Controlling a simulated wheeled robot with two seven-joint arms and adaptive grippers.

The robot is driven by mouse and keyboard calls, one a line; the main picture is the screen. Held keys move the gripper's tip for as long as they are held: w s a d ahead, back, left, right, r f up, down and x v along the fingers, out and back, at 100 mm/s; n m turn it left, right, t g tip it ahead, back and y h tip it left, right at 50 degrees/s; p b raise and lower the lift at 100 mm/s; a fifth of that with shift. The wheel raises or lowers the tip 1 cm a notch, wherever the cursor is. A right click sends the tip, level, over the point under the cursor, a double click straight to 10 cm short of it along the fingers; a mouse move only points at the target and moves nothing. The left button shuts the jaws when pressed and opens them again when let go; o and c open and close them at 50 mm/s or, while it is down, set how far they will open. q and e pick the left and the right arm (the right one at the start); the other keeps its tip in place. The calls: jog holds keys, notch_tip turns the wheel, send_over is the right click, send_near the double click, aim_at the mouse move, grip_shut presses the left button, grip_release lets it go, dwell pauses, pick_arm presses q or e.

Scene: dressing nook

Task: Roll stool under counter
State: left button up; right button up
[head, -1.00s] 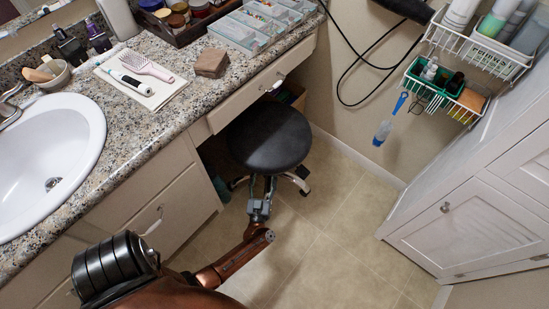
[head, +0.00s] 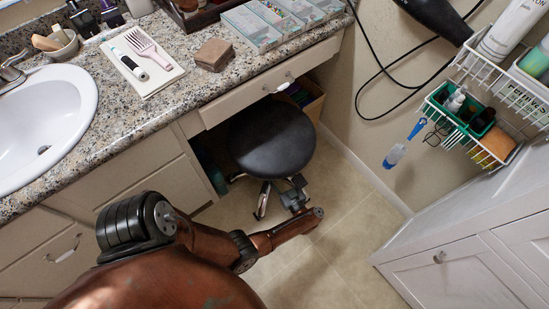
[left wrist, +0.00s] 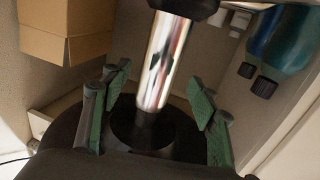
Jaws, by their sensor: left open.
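The stool has a round black seat (head: 272,140) and a chrome base, and stands at the knee opening below the granite counter (head: 205,85). Its far side reaches toward the opening under the drawer front (head: 262,90). My left gripper (head: 293,193) is low at the stool's near right side, partly hidden by the seat. In the left wrist view, its green-padded fingers (left wrist: 157,118) are open, one on each side of the chrome column (left wrist: 166,62), with gaps visible. The black hub (left wrist: 150,132) lies below. My right gripper is not in view.
A cardboard box (left wrist: 66,30) and a teal bottle (left wrist: 290,40) are in the knee space. A white cabinet (head: 470,265) and wire baskets (head: 480,120) are at the right. Tiled floor (head: 345,245) lies clear between stool and cabinet.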

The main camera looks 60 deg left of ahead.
pick_arm(q)
jog(key=a+b, duration=0.1)
jog(key=a, duration=0.4)
jog(key=shift+a, duration=0.4)
jog(key=shift+c, duration=0.3)
grip_shut()
